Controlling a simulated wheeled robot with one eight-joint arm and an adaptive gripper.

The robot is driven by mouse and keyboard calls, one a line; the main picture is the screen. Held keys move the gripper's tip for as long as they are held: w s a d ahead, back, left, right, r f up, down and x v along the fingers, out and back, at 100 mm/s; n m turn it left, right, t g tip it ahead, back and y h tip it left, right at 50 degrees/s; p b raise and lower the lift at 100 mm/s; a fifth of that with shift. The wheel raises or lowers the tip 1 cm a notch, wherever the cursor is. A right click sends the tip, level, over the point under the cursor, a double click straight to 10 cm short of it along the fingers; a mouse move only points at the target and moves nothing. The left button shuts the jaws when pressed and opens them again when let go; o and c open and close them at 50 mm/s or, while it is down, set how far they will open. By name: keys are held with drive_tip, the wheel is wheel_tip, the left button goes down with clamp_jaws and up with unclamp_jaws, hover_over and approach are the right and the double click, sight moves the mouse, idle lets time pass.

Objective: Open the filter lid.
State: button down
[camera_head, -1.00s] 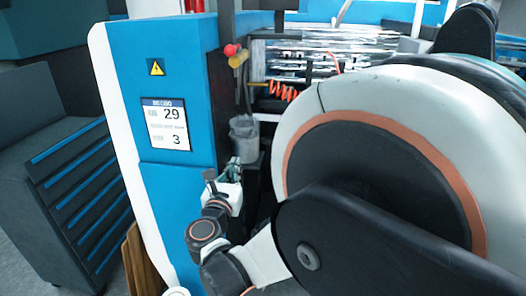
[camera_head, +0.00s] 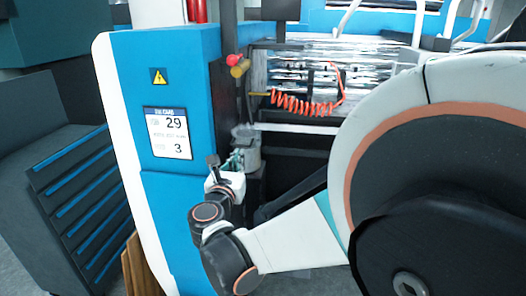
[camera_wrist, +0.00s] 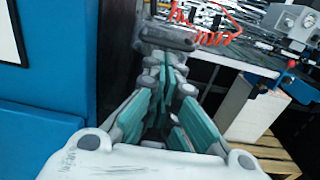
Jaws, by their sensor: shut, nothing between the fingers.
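The filter (camera_head: 247,153) is a small grey cup-shaped housing on the right side of the blue cabinet, below the red and yellow knobs. My gripper (camera_head: 235,160) is in front of it in the head view and covers its left and lower parts. I cannot tell whether they touch. In the wrist view my gripper (camera_wrist: 166,60) has its green-grey fingers drawn together, with nothing seen between them. A dark grey shape lies at the fingertips there; I cannot tell whether it is the filter lid. The lid's state is not clear.
The blue cabinet (camera_head: 165,60) with a display panel (camera_head: 167,133) stands close on the left. An orange coiled hose (camera_head: 305,106) hangs behind at the right, before shiny film rolls. The wrist view shows a wooden pallet (camera_wrist: 270,150) low at the right.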

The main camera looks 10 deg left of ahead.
drive_tip(key=shift+r+g+p, duration=0.3)
drive_tip(key=shift+r+p, duration=0.25)
drive_tip(key=shift+r, duration=0.15)
wheel_tip(320, 180, up, 12)
drive_tip(key=g+p, duration=0.7)
drive_tip(key=p, duration=0.7)
hover_over(242, 137)
drive_tip(key=shift+r, duration=0.1)
drive_tip(key=shift+w+r, duration=0.35)
drive_tip(key=shift+w, duration=0.3)
drive_tip(key=shift+w+r, duration=0.3)
drive_tip(key=shift+w, duration=0.3)
